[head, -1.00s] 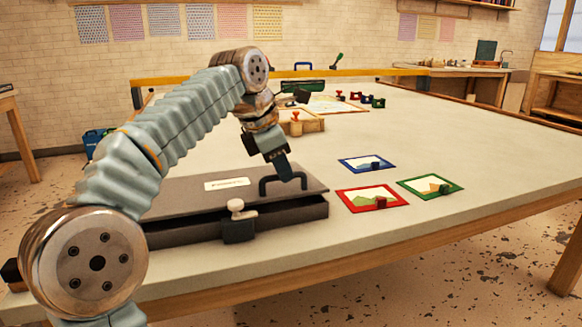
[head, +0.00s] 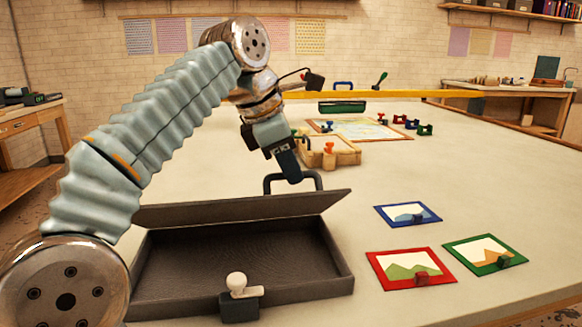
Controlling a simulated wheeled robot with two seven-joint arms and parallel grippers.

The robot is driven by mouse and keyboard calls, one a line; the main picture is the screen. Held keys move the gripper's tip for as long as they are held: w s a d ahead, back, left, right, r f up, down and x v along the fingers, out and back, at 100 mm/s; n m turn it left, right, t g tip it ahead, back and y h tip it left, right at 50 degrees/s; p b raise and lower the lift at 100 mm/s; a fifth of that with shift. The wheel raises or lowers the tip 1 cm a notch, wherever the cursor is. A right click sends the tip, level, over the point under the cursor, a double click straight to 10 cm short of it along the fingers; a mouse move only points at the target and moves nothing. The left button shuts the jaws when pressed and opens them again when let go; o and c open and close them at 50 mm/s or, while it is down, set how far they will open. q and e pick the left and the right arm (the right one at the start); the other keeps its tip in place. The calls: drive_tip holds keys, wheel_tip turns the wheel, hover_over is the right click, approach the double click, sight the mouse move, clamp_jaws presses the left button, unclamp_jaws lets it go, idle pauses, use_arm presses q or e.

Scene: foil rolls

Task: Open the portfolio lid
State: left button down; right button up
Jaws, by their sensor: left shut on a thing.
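The dark grey portfolio case (head: 340,280) lies at the lower left of the table. Its lid (head: 240,208) is raised and tilted, showing as a foreshortened slab at the back of the box, and the box interior looks empty. The lid's dark handle (head: 273,181) stands beyond the lid's upper edge. My left gripper (head: 290,176) is shut on this handle; the fingertips are partly hard to see. A latch with a pale knob (head: 238,286) is on the case's front wall. My right gripper is not in view.
Small pictures in blue (head: 408,215), red (head: 411,268) and green (head: 485,253) frames lie right of the case. A wooden tray (head: 332,155) is behind the lid, with a map (head: 360,130) and several small stamps farther back.

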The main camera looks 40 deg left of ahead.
use_arm(q)
drive_tip(key=shift+w+a+f, duration=0.15)
drive_tip(key=shift+a+f, duration=0.15)
drive_tip(key=shift+f, duration=0.05)
drive_tip(key=c, duration=1.5)
unclamp_jaws()
drive_tip(key=shift+o, duration=1.2)
drive_tip(key=shift+w+a+f, duration=0.15)
drive_tip(key=shift+w+a, duration=0.05)
drive_tip(key=shift+o, duration=0.7)
drive_tip(key=shift+d+r, duration=0.15)
drive_tip(key=shift+r, duration=0.05)
drive_tip(key=shift+s, duration=0.1)
drive_tip(key=shift+s+r, duration=0.1)
drive_tip(key=shift+r, duration=0.25)
drive_tip(key=v, duration=0.5)
drive_tip(key=shift+r, duration=0.1)
drive_tip(key=shift+s+r, duration=0.3)
drive_tip(key=shift+r, duration=0.35)
